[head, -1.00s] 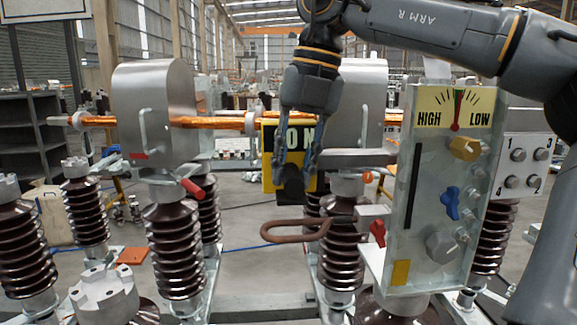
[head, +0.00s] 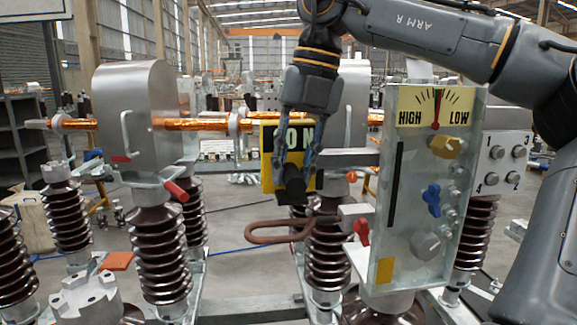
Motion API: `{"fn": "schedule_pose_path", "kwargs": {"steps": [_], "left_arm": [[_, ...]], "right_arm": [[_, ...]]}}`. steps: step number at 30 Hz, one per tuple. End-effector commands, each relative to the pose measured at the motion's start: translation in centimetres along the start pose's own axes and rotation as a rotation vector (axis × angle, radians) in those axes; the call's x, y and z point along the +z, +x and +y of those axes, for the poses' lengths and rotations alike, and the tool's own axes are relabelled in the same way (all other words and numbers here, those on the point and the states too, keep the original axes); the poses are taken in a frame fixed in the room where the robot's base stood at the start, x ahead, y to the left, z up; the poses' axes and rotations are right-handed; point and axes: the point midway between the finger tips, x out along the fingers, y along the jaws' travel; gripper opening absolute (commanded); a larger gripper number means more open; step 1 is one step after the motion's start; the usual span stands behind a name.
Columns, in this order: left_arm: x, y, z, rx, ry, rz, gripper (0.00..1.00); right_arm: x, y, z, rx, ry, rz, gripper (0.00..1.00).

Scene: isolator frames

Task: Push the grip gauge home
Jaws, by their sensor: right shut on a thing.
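My right gripper (head: 294,160) points down and is shut on a dark, roughly cylindrical knob (head: 291,186). The knob is at the front of a yellow-edged black plate (head: 268,168) with white letters reading ON; the fingers cover part of the plate. A pale metal panel (head: 412,240) stands to the right, apart from the plate. It carries a gauge face (head: 412,106) marked HIGH and LOW, its red-and-green needle near the middle. I cannot tell which part is the grip gauge. My left gripper is out of view.
The panel carries a yellow knob (head: 447,145), blue knob (head: 432,200) and grey knob (head: 426,245). Brown ribbed insulators (head: 160,255) stand at left, under a grey metal housing (head: 138,110).

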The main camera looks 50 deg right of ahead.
Motion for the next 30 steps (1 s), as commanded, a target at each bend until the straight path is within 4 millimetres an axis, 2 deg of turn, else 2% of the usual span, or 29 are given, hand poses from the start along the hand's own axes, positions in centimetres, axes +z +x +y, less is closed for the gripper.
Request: {"fn": "schedule_pose_path", "kwargs": {"steps": [22,30], "left_arm": [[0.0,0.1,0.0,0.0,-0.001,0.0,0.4],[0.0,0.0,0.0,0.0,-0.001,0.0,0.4]], "right_arm": [[0.0,-0.5,-1.8,0.0,0.0,-0.003,0.0],[0.0,-0.4,-1.2,-0.003,0.001,-0.002,0.0]]}}
